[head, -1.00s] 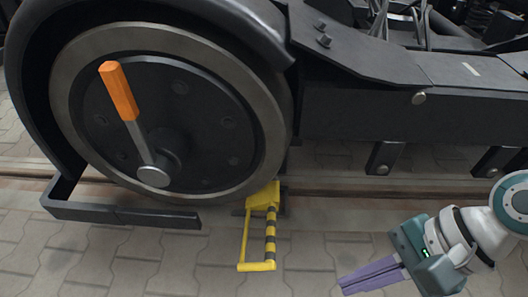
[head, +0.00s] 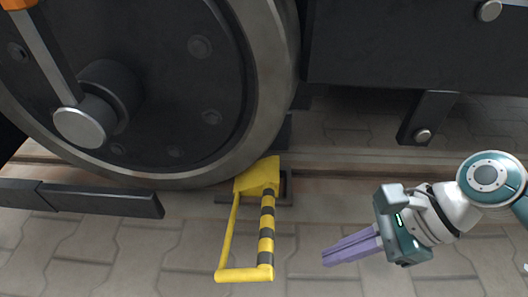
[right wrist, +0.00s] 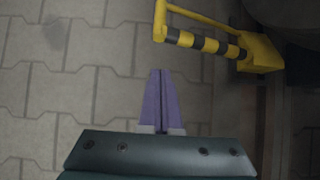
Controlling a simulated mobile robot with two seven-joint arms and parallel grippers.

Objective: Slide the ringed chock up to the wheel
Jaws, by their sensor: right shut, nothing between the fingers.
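The yellow chock (head: 257,174) sits on the rail at the right lower edge of the wheel (head: 262,100), touching it or nearly so. Its yellow loop handle (head: 243,274), with one black-striped side bar, reaches toward me over the paving. The chock also shows at the upper right of the right wrist view (right wrist: 262,55). My right gripper (head: 326,260) has its purple fingers together, empty, to the right of the handle and clear of it. In the right wrist view its fingers (right wrist: 159,74) point toward the handle with paving between. My left gripper is not in view.
An orange-ended lever (head: 48,55) stands on the wheel hub at upper left. A dark guard bar (head: 90,200) runs low at left. The dark bogie frame (head: 400,45) fills the upper right.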

